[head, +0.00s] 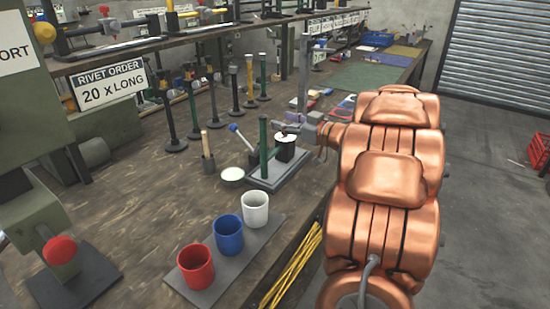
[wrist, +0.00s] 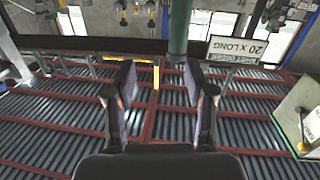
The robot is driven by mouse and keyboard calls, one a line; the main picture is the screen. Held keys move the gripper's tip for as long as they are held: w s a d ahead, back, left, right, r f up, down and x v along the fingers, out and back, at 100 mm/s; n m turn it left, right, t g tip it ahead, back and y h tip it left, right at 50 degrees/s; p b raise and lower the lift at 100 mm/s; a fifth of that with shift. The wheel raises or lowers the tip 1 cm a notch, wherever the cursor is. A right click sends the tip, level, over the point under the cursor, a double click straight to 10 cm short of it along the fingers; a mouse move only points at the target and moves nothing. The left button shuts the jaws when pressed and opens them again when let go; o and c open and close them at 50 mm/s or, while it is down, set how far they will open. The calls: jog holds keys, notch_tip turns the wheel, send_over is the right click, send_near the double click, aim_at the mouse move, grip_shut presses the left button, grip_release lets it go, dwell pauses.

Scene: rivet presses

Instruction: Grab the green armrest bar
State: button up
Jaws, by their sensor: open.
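A green upright bar (head: 263,148) stands on a grey fixture plate (head: 290,176) on the workbench in the head view. My gripper (head: 291,129) is open beside the bar, just to its right in the head view, with nothing visible between its fingers. In the wrist view a green bar (wrist: 180,28) shows at the top, beyond the fingertips and right of the middle between them. My gripper (wrist: 160,82) shows there with its two dark fingers apart. Whether a finger touches the bar cannot be told.
A lever with a blue knob (head: 233,128) and a black block (head: 286,150) are on the fixture. Several upright posts (head: 234,88) stand behind.

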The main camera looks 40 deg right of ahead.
aim_at(266, 125)
jog(key=shift+w+a+f+n+y, duration=0.2)
jog(key=shift+w+a+f+y, duration=0.25)
jog(key=shift+a+y, duration=0.2)
jog(key=shift+w+a+f+n+y, duration=0.2)
jog(key=shift+w+a+f+y, duration=0.15)
jog(key=shift+w+a+y, duration=0.25)
jog(key=shift+x, duration=2)
jog(key=shift+d+f, duration=0.15)
jog(key=shift+c, duration=0.3)
grip_shut()
